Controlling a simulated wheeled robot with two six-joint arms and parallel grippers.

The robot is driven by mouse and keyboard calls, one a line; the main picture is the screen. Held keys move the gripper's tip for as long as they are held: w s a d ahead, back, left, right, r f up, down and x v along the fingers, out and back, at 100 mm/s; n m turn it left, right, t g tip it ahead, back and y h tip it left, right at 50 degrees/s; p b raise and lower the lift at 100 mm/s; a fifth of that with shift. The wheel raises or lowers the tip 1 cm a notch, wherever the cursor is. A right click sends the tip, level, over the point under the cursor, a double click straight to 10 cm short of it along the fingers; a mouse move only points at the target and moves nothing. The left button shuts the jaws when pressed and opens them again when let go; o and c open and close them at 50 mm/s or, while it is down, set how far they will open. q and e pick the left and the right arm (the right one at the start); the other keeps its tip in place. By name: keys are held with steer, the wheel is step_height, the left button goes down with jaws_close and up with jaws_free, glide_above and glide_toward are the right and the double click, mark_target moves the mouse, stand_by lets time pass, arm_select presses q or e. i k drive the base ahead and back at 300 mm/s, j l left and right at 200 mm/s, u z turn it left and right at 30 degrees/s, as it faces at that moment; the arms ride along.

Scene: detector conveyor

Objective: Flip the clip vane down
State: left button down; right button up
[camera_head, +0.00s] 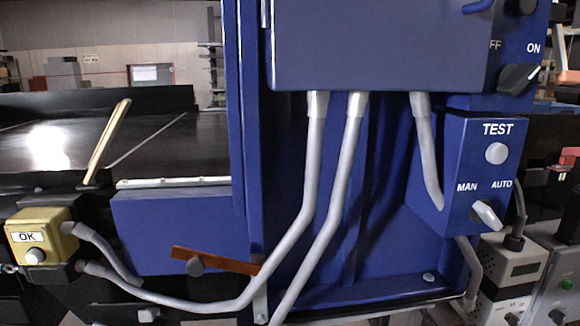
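No part is labelled as the clip vane, and I cannot tell for certain which one it is. An orange-brown flat bar (230,262) lies nearly level across the lower front of the blue frame, its right end slightly lower. Neither of my grippers is in view.
The dark conveyor (60,150) runs at the left behind a yellow OK button box (42,236). Grey conduits (315,170) cross the blue housing (380,45) and pass close to the orange-brown bar. A TEST and MAN/AUTO switch box (480,175) stands at the right.

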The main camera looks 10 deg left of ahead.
mark_target(114, 123)
steer(key=u, duration=1.4)
steer(key=k+j, duration=0.15)
steer(key=k, duration=0.15)
steer(key=k+j, duration=0.1)
steer(key=k, duration=0.2)
